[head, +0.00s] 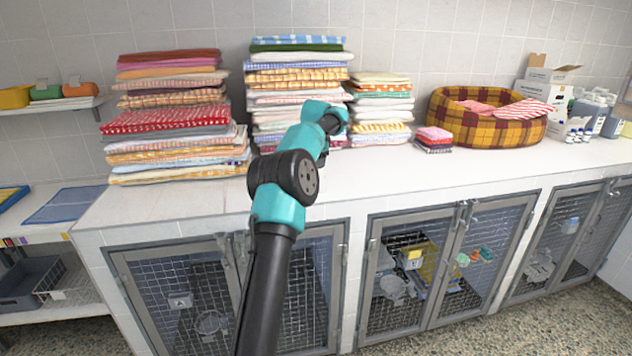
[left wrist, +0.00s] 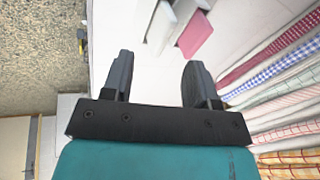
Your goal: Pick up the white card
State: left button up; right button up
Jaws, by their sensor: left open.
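A small pale card (head: 180,301) with a dark letter hangs on the leftmost kennel door, below the counter. A small white tag (head: 58,295) shows on the wire basket at the far left. I cannot tell whether either is the task's white card. My left gripper (left wrist: 160,78) is open, with nothing between its fingers in the left wrist view. In the head view it is over the counter by the middle towel stack, its fingers mostly hidden by my own wrist. In the left wrist view a pink piece (left wrist: 195,36) and grey-white pieces lie beyond the fingertips.
Tall folded-towel stacks (head: 170,118) line the back of the white counter (head: 420,180). A plaid pet bed (head: 487,130), small folded cloths (head: 433,139) and bottles stand to the right. The counter's front strip is mostly clear. Kennel doors with mesh (head: 445,265) lie below.

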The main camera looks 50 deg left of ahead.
pick_arm(q)
jog(key=shift+f, duration=0.2)
jog(key=shift+w+f, duration=0.1)
jog(key=shift+x, duration=2.5)
jog(key=shift+a, duration=0.1)
jog(key=shift+c, duration=0.3)
grip_shut()
